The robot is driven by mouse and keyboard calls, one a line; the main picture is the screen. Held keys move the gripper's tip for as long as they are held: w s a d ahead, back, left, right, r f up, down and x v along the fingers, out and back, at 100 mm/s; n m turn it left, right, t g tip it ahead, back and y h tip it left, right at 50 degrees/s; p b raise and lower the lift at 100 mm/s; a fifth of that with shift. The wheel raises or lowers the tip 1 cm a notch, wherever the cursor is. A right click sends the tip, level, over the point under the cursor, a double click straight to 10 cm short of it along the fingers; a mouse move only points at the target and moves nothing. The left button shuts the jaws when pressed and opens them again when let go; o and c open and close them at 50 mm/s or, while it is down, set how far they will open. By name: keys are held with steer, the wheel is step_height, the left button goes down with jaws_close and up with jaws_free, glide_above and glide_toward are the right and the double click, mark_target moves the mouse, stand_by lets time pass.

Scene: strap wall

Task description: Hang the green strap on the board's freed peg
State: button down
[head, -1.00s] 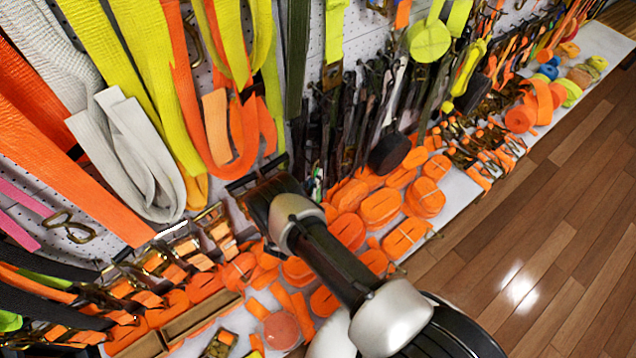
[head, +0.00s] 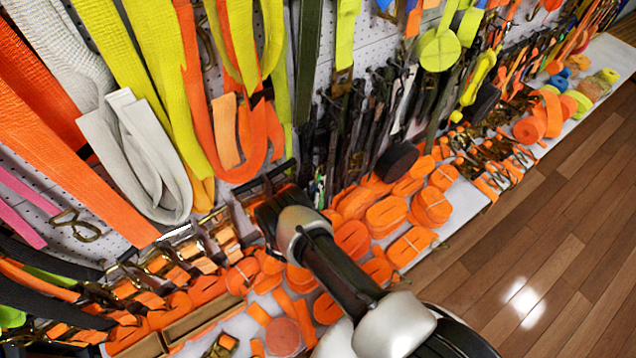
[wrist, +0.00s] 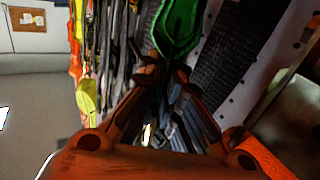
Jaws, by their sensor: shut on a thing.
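In the wrist view, my gripper (wrist: 165,72) has its two fingers drawn together near the middle. A bright green strap (wrist: 178,25) hangs in a loop at the fingertips, and the gripper is shut on it. The loop's upper part runs out of the picture. The white perforated board (wrist: 285,55) shows behind and to the right. In the head view, the board (head: 368,40) is mostly covered by hanging straps. There my arm's dark end hides the fingers, and I cannot make out the held strap. I cannot pick out a freed peg in either view.
Yellow, orange and grey straps (head: 150,165) hang at left. Dark straps with buckles (head: 350,125) hang close beyond my gripper. A white shelf (head: 465,205) below carries many orange rolls (head: 385,215). The wooden floor (head: 540,240) at right is clear.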

steer(key=c, duration=1.7)
jaws_free()
steer(key=shift+s, duration=0.1)
steer(key=v, duration=1.1)
steer(key=shift+s+a, duration=0.2)
steer(key=shift+s, duration=0.15)
